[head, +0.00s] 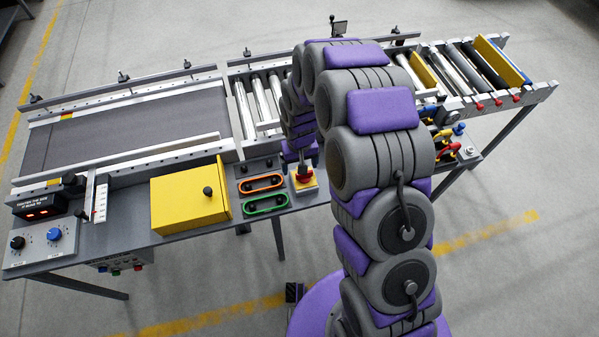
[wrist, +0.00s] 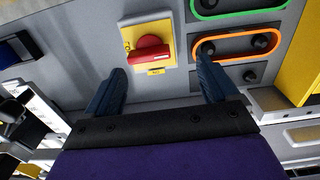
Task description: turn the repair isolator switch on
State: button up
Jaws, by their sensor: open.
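The repair isolator switch (wrist: 148,52) is a red rotary handle on a yellow plate. In the wrist view its handle lies nearly level across the plate, with a small yellow tag below it. In the head view the isolator (head: 304,180) sits at the right end of the front panel, partly hidden by my arm. My gripper (wrist: 161,66) is open and empty. Its dark blue fingers show on either side below the switch, apart from the handle. In the head view my arm hides most of the gripper.
Orange-ringed (head: 262,184) and green-ringed (head: 266,204) button panels sit beside the isolator. A yellow box (head: 189,200) stands left of them, then a two-knob control box (head: 40,243). The conveyor belt (head: 130,125) and rollers lie behind. Open floor is in front.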

jog(key=d+f, duration=0.1)
jog(key=f, duration=0.1)
jog(key=d+f, duration=0.1)
jog(key=f, duration=0.1)
jog(key=shift+d+b, duration=0.35)
jog(key=shift+b, duration=0.05)
jog(key=shift+a+f, duration=0.15)
jog(key=shift+a, duration=0.9)
jog(key=shift+c, duration=0.6)
jog(key=shift+d, duration=0.75)
jog(key=c, duration=0.6)
jog(key=shift+a, duration=0.25)
jog(key=c, duration=0.3)
